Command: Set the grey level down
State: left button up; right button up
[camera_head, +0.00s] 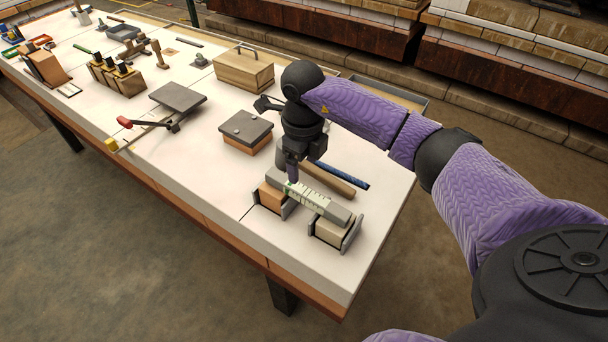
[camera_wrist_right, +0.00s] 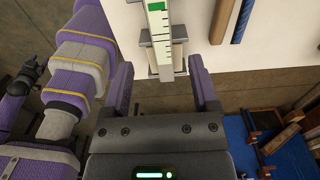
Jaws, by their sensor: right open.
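The grey level (camera_head: 312,200), with a pale graduated face and a green mark, lies across two supports on the table. A left support (camera_head: 270,197) has an orange-brown block, and a right support (camera_head: 331,231) has a beige block; both have grey plates. My right gripper (camera_head: 292,178) is open above the level's far-left end; the head view does not show whether they touch. In the right wrist view the level (camera_wrist_right: 162,42) runs away between the open fingers (camera_wrist_right: 162,82), with a gap to each finger. My left gripper is not in view.
A grey-topped block (camera_head: 246,130) stands to the left. The table's front edge (camera_head: 300,275) is close. Bare white tabletop (camera_head: 215,185) lies left of the supports.

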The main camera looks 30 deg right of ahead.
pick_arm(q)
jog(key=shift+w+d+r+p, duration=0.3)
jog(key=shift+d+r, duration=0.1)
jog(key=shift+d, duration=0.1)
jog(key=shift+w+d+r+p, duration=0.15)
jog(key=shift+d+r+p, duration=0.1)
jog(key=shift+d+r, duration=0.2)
pick_arm(e)
notch_tip(320, 180, up, 6)
